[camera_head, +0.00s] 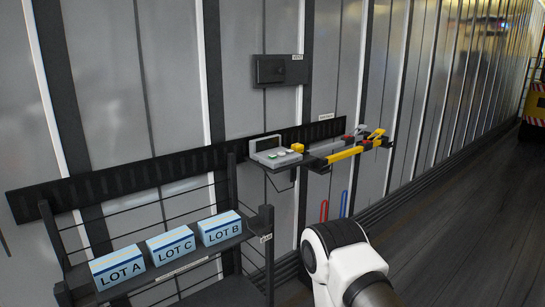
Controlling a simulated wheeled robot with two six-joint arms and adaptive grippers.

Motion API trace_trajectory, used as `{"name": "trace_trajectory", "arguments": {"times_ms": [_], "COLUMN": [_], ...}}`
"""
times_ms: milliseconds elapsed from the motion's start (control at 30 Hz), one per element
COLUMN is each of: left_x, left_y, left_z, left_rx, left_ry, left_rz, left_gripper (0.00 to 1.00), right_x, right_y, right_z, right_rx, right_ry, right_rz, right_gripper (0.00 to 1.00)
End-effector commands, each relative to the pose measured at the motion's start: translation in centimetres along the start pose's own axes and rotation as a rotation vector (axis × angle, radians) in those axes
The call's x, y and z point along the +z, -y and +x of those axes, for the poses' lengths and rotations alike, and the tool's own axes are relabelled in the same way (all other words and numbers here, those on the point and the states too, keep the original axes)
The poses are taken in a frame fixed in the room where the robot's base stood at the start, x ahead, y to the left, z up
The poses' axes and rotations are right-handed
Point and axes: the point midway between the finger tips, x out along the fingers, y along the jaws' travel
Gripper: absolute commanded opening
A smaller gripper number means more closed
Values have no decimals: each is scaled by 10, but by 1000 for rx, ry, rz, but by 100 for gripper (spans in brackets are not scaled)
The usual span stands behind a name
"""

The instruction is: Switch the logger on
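A light grey device (275,157) with small round buttons, at least one of them green, sits on the left end of a wall shelf in the middle of the head view. It looks like the logger, but I cannot read any name on it. A pale upright frame (252,136) stands at its left end, and a small yellow block (297,148) is at its right. I cannot tell whether the device is on. A white and black link of my own arm shows at the bottom. Neither gripper is in view.
A dark wall box (280,70) hangs above the shelf. Yellow and grey tools with red parts (355,147) lie to the right. Blue boxes LOT A (119,270), LOT C (172,246) and LOT B (220,229) stand on a dark rack. The floor at right is clear.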

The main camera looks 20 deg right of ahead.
Motion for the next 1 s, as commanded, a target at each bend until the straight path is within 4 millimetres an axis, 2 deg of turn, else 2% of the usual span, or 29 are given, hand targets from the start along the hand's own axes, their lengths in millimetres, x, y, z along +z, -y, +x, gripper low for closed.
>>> {"name": "trace_trajectory", "arguments": {"times_ms": [33,67,100,1000], "left_x": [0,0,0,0], "left_y": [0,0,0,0], "left_z": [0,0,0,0], "left_rx": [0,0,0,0], "left_ry": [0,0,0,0], "left_rz": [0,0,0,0], "left_gripper": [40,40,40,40], "right_x": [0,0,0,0], "right_y": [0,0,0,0], "right_z": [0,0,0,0], "right_rx": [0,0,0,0], "right_ry": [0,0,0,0], "right_rz": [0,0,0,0], "right_gripper": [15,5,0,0]}}
